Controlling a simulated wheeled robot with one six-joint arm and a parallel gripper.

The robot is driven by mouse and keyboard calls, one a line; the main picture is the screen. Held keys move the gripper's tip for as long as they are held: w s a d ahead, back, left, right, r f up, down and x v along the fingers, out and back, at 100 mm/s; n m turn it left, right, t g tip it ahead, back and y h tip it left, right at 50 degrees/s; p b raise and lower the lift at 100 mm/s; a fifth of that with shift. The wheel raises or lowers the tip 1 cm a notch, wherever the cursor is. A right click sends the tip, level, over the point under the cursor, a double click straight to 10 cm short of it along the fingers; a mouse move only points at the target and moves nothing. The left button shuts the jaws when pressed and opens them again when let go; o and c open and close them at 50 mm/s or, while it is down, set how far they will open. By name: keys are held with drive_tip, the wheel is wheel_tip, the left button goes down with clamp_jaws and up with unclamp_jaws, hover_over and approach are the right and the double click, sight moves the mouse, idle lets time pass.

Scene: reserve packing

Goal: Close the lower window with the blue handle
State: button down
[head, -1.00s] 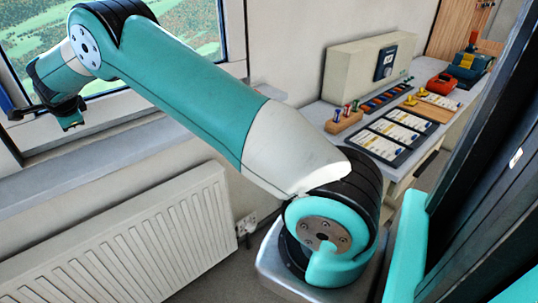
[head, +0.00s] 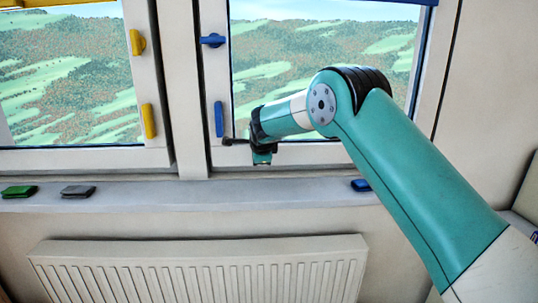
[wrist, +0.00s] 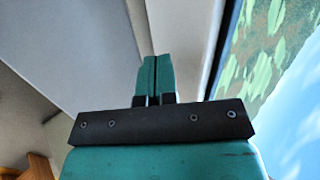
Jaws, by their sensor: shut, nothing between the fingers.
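The right window sash (head: 300,154) carries two blue handles on its left stile. The upper blue handle (head: 212,40) lies level; the lower blue handle (head: 219,119) hangs upright. I cannot tell whether this sash stands ajar. My gripper (head: 262,158) is in front of the sash's lower left part, right of and below the lower blue handle, apart from it in the picture. Its fingers, also in the wrist view (wrist: 154,75), are together and empty. The wrist view also shows window glass (wrist: 285,90) at right; no handle shows there.
The left window has two yellow handles, one upper (head: 137,42) and one lower (head: 148,121). A green block (head: 19,191), a grey block (head: 78,191) and a blue block (head: 361,185) lie on the sill (head: 220,195). A radiator (head: 200,270) is below.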

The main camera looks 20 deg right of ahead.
drive_tip(key=s+a+f+b+v, duration=0.1)
drive_tip(key=a+b+v, duration=0.15)
drive_tip(key=v, duration=0.85)
drive_tip(key=s+a+f+n+g+y, duration=0.1)
drive_tip(key=s+a+n+g+y, duration=0.1)
drive_tip(key=s+n, duration=0.7)
drive_tip(key=s+a+f+n+g+y, duration=0.1)
drive_tip(key=s+n+g, duration=0.3)
drive_tip(key=s, duration=1.7)
drive_tip(key=s+a+f+n+g+y, duration=0.2)
drive_tip(key=s+a+n+g+y, duration=0.1)
drive_tip(key=s+n, duration=1.1)
drive_tip(key=shift+s+a+n, duration=0.3)
drive_tip(key=shift+s+a, duration=0.15)
drive_tip(key=shift+a, duration=0.1)
drive_tip(key=shift+w, duration=0.1)
